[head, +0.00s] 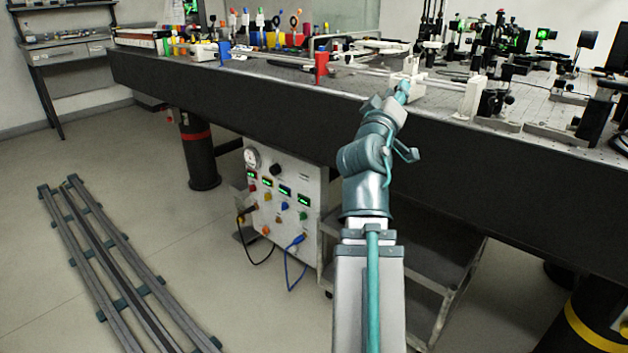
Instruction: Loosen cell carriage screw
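A pale carriage-like block (413,72) sits on a thin rail (440,87) along the front of the optical bench. I cannot make out a screw on it; it is too small or hidden by my arm. My gripper (403,88) is at the front of this block, over the bench's front edge. My arm comes up from the bottom of the view and hides part of the block. I cannot tell whether the fingers touch anything or how far apart they are.
A red post (321,67) and a white post (473,97) stand along the rail. Optics mounts (498,101) crowd the bench's right side. Tools and coloured items fill the back left. Below the bench edge (250,105) stand a control box (284,202) with cables and a cart (440,290).

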